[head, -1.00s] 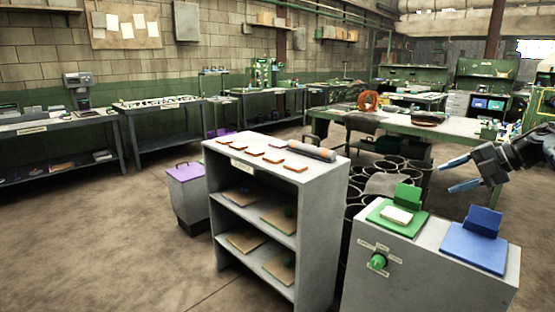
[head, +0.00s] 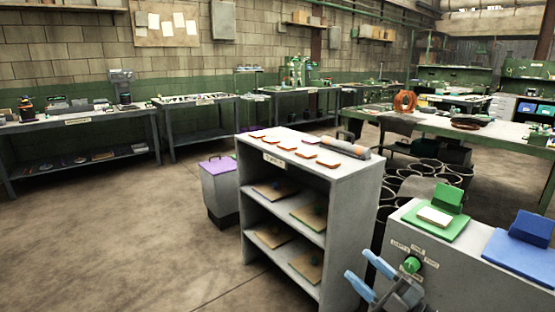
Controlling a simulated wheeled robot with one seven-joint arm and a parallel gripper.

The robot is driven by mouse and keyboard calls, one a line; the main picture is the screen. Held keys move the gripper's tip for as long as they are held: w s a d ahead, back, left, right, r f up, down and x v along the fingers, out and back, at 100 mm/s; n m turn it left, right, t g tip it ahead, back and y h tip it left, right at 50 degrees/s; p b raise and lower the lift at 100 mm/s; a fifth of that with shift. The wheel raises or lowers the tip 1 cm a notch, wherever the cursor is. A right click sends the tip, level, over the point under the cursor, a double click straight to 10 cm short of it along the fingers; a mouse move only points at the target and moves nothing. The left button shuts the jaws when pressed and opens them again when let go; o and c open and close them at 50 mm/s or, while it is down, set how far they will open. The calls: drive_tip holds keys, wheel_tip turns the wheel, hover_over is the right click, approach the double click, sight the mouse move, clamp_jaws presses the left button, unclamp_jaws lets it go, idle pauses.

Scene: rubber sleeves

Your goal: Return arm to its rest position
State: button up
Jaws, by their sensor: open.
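My gripper (head: 362,275) shows at the bottom of the head view, right of centre. Its two blue fingers are spread apart with nothing between them. It is in front of the grey cabinet (head: 440,290) and the right side of the grey shelf unit (head: 350,215). It appears below and left of the green knob (head: 412,264) on the cabinet's front; I cannot tell whether it touches anything. Most of my arm is outside the frame.
A green holder (head: 448,198) with a white block (head: 434,216) and a blue holder (head: 530,230) stand on the cabinet. The shelf unit bears several orange-brown pieces and a grey roll (head: 346,148). A purple-lidded bin (head: 218,166) stands left of it. Floor at the left is clear.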

drive_tip(key=s+a+f+m+t+h+b, duration=0.1)
drive_tip(key=s+a+f+m+t+h, duration=0.15)
drive_tip(key=s+m+h, duration=0.7)
drive_tip(key=s+a+f+m+t+h+b, duration=0.1)
drive_tip(key=s+f+m+t+h, duration=0.25)
drive_tip(key=s, duration=1.15)
drive_tip(key=s+d+r+m+g+h+b, duration=0.1)
drive_tip(key=s+d+m+g, duration=0.2)
drive_tip(key=s, duration=0.9)
drive_tip(key=s+d+r+m+g+b, duration=0.1)
drive_tip(key=s+d+r+m+g, duration=0.1)
drive_tip(key=s, duration=1)
drive_tip(key=d+m+g, duration=0.1)
drive_tip(key=m+g, duration=0.1)
drive_tip(key=shift+s+d+m+h, duration=0.2)
drive_tip(key=shift+d+m+h, duration=0.1)
drive_tip(key=shift+h, duration=0.1)
